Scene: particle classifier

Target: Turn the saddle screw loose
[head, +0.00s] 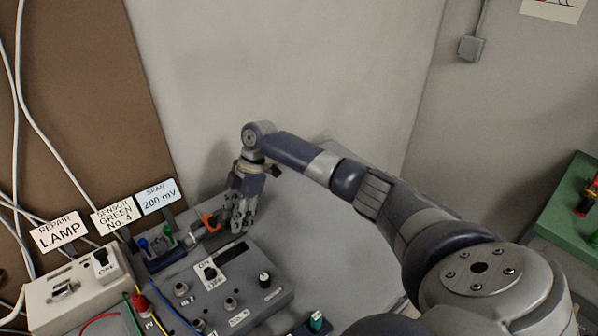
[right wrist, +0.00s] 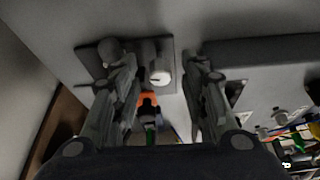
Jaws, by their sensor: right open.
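In the right wrist view, a round pale screw head (right wrist: 160,78) with a dark mark on its face shows between my fingers; it appears to be the saddle screw. It sits by a dark plate (right wrist: 88,60), with an orange part (right wrist: 149,98) just below it in the picture. My right gripper (right wrist: 157,60) is open, one finger on each side of the screw head, with gaps visible. In the head view my right gripper (head: 240,222) points down beside the orange part (head: 210,221) and hides the screw. My left gripper is not in view.
A grey control box (head: 238,282) with a switch and knobs stands close in front of my right gripper. A white lamp box (head: 85,292), label cards (head: 158,197) and cables are at left. The wall (head: 290,70) rises behind. A green device (head: 575,205) is at far right.

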